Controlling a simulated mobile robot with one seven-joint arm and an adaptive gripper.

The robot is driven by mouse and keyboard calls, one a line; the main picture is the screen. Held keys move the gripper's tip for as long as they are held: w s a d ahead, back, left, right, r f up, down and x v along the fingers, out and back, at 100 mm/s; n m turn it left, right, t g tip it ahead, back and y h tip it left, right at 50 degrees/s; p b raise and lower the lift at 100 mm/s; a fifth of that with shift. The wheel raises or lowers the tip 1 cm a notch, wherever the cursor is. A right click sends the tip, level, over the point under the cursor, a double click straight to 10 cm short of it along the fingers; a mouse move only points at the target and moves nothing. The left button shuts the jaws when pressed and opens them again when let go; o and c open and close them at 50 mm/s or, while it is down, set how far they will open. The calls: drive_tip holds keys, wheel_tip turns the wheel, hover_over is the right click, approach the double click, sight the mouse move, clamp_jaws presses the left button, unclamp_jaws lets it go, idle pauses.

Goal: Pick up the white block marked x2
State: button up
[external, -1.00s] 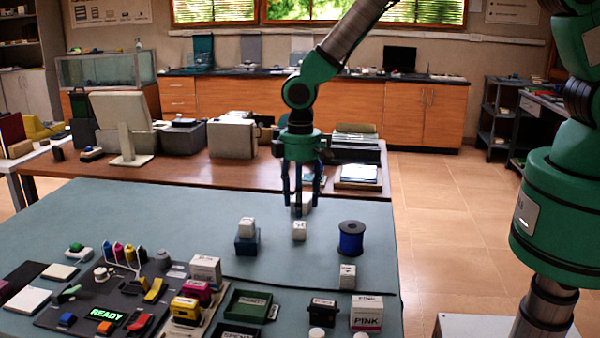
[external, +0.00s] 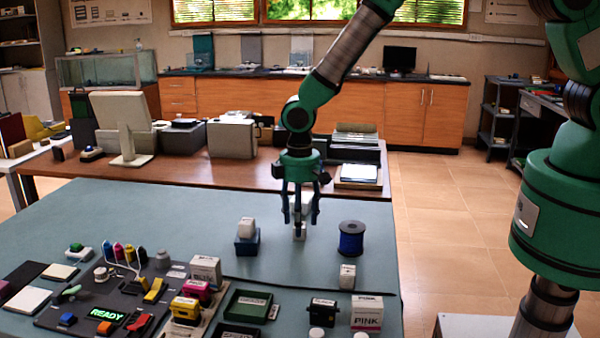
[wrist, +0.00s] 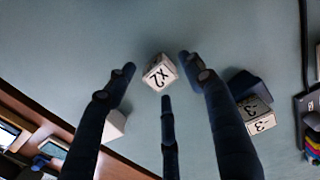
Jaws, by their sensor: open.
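The white block marked x2 (wrist: 160,73) shows in the wrist view, framed by the fingertips of my gripper (wrist: 157,66). In the external view a white block (external: 299,232), likely the same one, stands on the blue-green table just under my gripper (external: 300,218). The fingers are spread open and hold nothing. A gap between fingers and block cannot be judged exactly. Another white block (wrist: 115,124) is partly hidden behind the left finger in the wrist view.
A white block (external: 247,226) sits on a dark blue box (external: 247,243) to the left; in the wrist view it reads -3 (wrist: 257,115). A blue spool (external: 351,238) and another white block (external: 347,276) stand to the right. The table's far edge lies behind.

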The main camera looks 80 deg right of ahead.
drive_tip(key=shift+f, duration=0.95)
drive_tip(key=c, duration=1.2)
